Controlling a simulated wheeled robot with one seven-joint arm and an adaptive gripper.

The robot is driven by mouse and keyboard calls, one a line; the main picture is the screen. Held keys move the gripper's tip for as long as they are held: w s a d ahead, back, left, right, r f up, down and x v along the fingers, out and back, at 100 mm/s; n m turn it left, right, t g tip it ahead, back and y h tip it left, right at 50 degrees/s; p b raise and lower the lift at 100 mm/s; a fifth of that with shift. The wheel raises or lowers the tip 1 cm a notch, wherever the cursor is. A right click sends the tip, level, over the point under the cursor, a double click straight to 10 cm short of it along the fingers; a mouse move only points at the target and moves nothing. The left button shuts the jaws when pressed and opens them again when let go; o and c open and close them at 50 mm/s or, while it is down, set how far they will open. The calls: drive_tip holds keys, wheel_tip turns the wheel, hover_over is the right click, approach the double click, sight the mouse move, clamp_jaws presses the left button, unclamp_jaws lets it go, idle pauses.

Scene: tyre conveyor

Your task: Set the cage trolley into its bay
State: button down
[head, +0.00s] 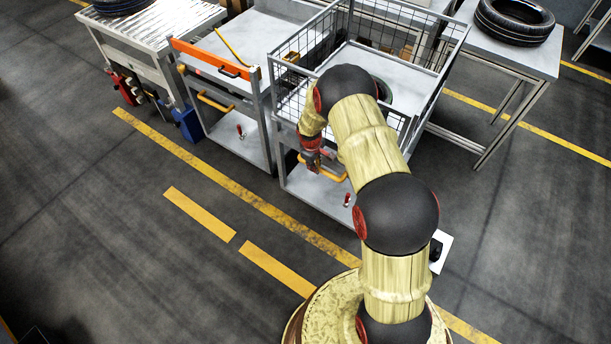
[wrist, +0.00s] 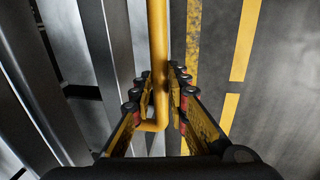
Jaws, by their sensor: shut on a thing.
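The cage trolley (head: 318,190) stands upright in the middle of the head view, with grey posts, wire mesh sides and a pale lower shelf. Its yellow handle (head: 336,177) is on the near side. My gripper (head: 311,163) is at this handle, partly hidden by my own arm in the head view. In the wrist view, the handle (wrist: 158,40) runs between the two fingers of my gripper (wrist: 161,80), which are shut on it near its bent end. My arm hides part of the cage. I cannot tell the edges of a bay.
A trolley with an orange top edge (head: 215,58) stands close on the left. A roller conveyor (head: 150,35) is farther left. A table (head: 500,52) with a tyre (head: 514,20) stands to the right. Yellow lines (head: 200,165) cross the open floor in front.

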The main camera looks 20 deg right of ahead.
sight(322, 160)
drive_tip(key=w+d, duration=0.2)
drive_tip(key=d, duration=0.1)
drive_tip(key=shift+w+d, duration=0.2)
drive_tip(key=shift+d, duration=0.1)
drive_tip(key=c, duration=1.7)
unclamp_jaws()
drive_tip(key=shift+w+d, duration=0.1)
drive_tip(key=r, duration=0.4)
drive_tip(key=s+a+r, duration=0.1)
drive_tip(key=r, duration=0.2)
drive_tip(key=a+r, duration=0.1)
drive_tip(key=r, duration=0.3)
drive_tip(key=shift+s+r, duration=0.15)
drive_tip(key=shift+r, duration=0.2)
